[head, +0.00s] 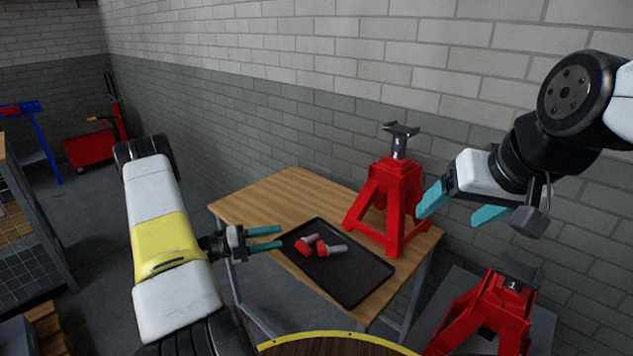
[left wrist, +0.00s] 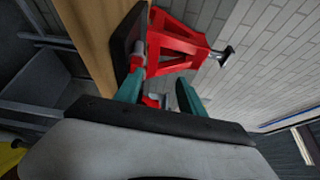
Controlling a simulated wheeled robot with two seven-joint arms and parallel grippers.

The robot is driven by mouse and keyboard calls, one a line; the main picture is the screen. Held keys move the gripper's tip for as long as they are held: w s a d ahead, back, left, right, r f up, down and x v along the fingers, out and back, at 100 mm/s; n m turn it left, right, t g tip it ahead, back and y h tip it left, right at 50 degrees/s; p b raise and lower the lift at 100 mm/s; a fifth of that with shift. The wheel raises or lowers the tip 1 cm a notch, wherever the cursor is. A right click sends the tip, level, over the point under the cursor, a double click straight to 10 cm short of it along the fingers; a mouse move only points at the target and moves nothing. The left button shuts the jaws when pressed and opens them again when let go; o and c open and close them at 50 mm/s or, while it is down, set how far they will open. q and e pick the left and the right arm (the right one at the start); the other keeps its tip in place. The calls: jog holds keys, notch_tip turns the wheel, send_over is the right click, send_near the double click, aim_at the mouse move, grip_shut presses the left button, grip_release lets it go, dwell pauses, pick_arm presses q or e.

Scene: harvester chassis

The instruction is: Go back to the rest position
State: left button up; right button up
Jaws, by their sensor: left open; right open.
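My left gripper (head: 265,238) is open and empty beside the left edge of the black tray (head: 357,283) on the wooden table (head: 265,198). Its teal fingers also show in the left wrist view (left wrist: 158,92), pointing toward the tray. Two red and grey bolt-like parts (head: 321,247) lie on the tray, just beyond the left fingertips; they are partly hidden by the fingers in the left wrist view. My right gripper (head: 462,212) is open and empty, raised to the right of the red jack stand (head: 385,208) that stands on the table.
A second red jack stand (head: 491,312) stands lower at the right. A brick wall (head: 300,110) runs behind the table. A red cart (head: 90,150), a blue stand (head: 38,140) and a grey mesh rack (head: 30,240) are at the left. Open floor lies between the rack and the table.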

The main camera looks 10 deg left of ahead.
pick_arm(q)
jog(key=s+d+r+m+g+y, duration=0.35)
jog(key=s+d+r+m, duration=0.2)
jog(key=r+m, duration=0.45)
jog(key=s+d+r+m+g+y, duration=0.2)
jog(key=s+d+r+m+g, duration=0.3)
jog(key=r+m, duration=0.5)
jog(key=s+r+m+t+y, duration=0.6)
jog(key=s+r+m, duration=0.6)
jog(key=m, duration=0.9)
jog(key=s+y, duration=0.2)
jog(key=s, duration=0.1)
jog(key=shift+m, duration=0.3)
